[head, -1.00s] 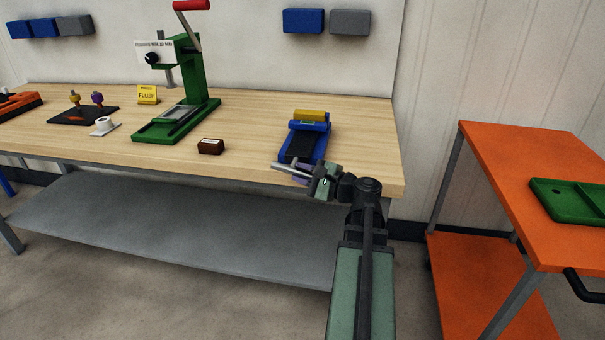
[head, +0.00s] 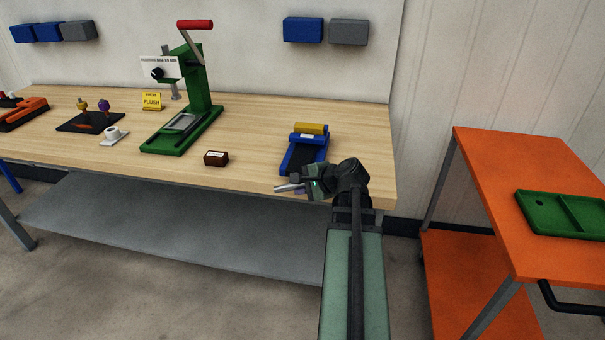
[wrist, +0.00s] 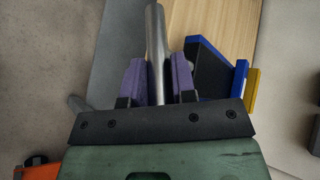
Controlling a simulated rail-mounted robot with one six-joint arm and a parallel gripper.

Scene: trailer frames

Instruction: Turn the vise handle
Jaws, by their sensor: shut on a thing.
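The blue vise (head: 290,158) sits near the bench's front right edge, with a yellow block (head: 311,129) at its far end. In the wrist view the vise's blue edge (wrist: 220,57) and the yellow block (wrist: 253,90) show at the right. The vise handle is a silver bar (head: 285,188) at the bench's front edge. In the wrist view the bar (wrist: 155,40) runs up between my purple fingers. My gripper (head: 301,185) is shut on this bar, and its fingers (wrist: 159,82) lie on both sides of it. The handle's joint with the vise is hidden.
A small brown box (head: 216,159) and a green press (head: 205,92) with a red handle stand to the left on the wooden bench (head: 250,110). An orange cart (head: 500,165) with a green tray (head: 535,230) stands at the right. A grey shelf (head: 170,225) lies below.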

